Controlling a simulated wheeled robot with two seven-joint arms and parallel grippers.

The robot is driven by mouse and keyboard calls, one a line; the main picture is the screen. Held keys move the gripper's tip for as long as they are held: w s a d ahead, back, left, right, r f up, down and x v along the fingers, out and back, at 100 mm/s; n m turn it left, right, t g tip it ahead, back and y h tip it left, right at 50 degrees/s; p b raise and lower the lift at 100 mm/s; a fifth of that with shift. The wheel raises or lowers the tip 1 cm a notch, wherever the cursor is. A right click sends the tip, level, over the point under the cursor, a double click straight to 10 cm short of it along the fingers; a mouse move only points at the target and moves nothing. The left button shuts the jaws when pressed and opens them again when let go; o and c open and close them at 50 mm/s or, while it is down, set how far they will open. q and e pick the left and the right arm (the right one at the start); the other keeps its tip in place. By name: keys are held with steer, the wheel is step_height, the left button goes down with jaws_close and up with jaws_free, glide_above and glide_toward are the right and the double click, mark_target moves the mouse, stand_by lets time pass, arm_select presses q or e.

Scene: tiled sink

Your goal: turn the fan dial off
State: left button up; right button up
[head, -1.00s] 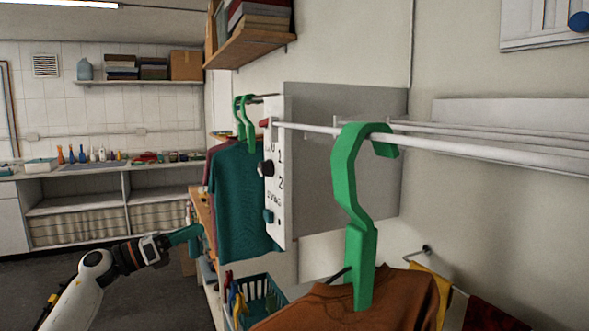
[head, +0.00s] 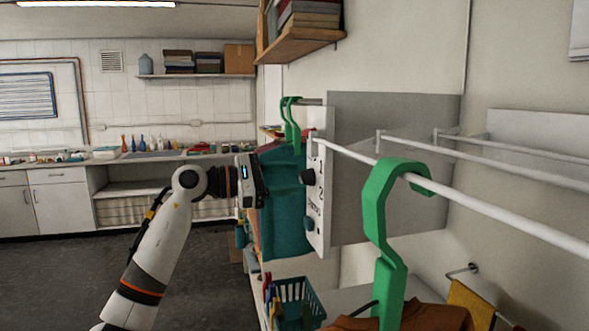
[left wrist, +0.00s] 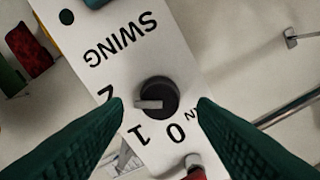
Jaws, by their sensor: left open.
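The fan's white control panel (head: 318,205) faces left in the head view, fixed to a grey box (head: 395,165). Its black dial (head: 307,177) shows at the panel's front. In the left wrist view the dial (left wrist: 157,97) has a pale pointer aimed left, towards the partly hidden 2; the marks 1 and 0 lie below it. My left gripper (left wrist: 160,103) is open, its green fingers on either side of the dial with gaps. In the head view its fingers blend with the teal shirt behind. My right gripper is not in view.
A rail with a green hanger (head: 385,215) and brown shirt crosses the near right. A teal shirt (head: 285,215) hangs beside the panel. A teal basket (head: 300,295) stands below. A red-tipped knob (left wrist: 193,163) shows at the panel's end. The floor at left is clear.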

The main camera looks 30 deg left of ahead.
arm_select(q)
steer(key=shift+w+d, duration=0.35)
steer(key=shift+w, duration=0.15)
steer(key=shift+d, duration=0.1)
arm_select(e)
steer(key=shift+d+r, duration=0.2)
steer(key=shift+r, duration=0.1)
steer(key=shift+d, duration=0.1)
arm_select(q)
steer(key=c, duration=1)
steer(key=shift+o, duration=0.2)
